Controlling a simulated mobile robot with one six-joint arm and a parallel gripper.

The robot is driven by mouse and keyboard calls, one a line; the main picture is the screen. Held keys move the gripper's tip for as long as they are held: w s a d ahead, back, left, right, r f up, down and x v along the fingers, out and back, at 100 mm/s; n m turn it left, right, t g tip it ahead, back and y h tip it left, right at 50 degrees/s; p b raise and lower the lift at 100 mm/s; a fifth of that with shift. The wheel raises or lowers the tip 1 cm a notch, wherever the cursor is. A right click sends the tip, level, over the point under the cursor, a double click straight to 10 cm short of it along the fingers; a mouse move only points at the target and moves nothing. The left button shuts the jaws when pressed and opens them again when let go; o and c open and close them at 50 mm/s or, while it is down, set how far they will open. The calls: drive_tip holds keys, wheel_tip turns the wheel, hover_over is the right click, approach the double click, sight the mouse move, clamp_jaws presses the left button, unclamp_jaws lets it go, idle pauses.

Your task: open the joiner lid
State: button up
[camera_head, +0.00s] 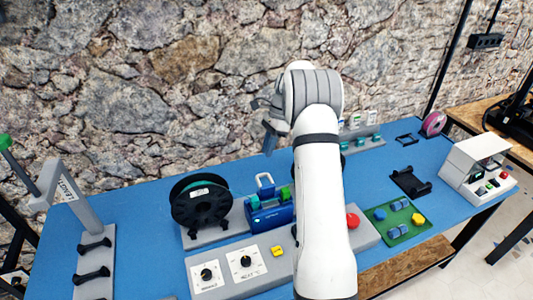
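A blue device, which looks like the joiner (270,218), sits on the table between a black spool and my arm. Green parts show on its top. A pale blue loop-shaped piece (265,180) stands up at its back; I cannot tell whether this is the lid or a handle. My arm hides what lies directly to its right. My gripper (268,122) is up in the air, above and behind the joiner in the picture, apart from it. Its grey fingers are seen from the side and partly hidden by the wrist, so their opening is unclear.
A black spool (201,204) stands close left of the joiner. A grey control panel (235,270) with knobs and a red button (352,220) lies in front. A green tray (398,222), black holder (410,182) and white box (478,168) are at right. A stone wall rises behind.

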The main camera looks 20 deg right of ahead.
drive_tip(key=n, duration=0.1)
drive_tip(key=n+h+b, duration=0.1)
drive_tip(key=n, duration=0.1)
drive_tip(key=w+a+n, duration=0.1)
drive_tip(key=n, duration=0.1)
drive_tip(key=shift+f, duration=0.2)
clamp_jaws()
wheel_tip(320, 180, down, 7)
drive_tip(key=s+a+n+t+h, duration=0.1)
drive_tip(key=a+n+h, duration=0.1)
drive_tip(key=n, duration=1)
drive_tip(key=shift+s+n+h, duration=0.35)
drive_tip(key=shift+n+h, duration=0.05)
drive_tip(key=shift+h, duration=0.4)
drive_tip(key=shift+s+b, duration=0.1)
drive_tip(key=shift+b, duration=0.2)
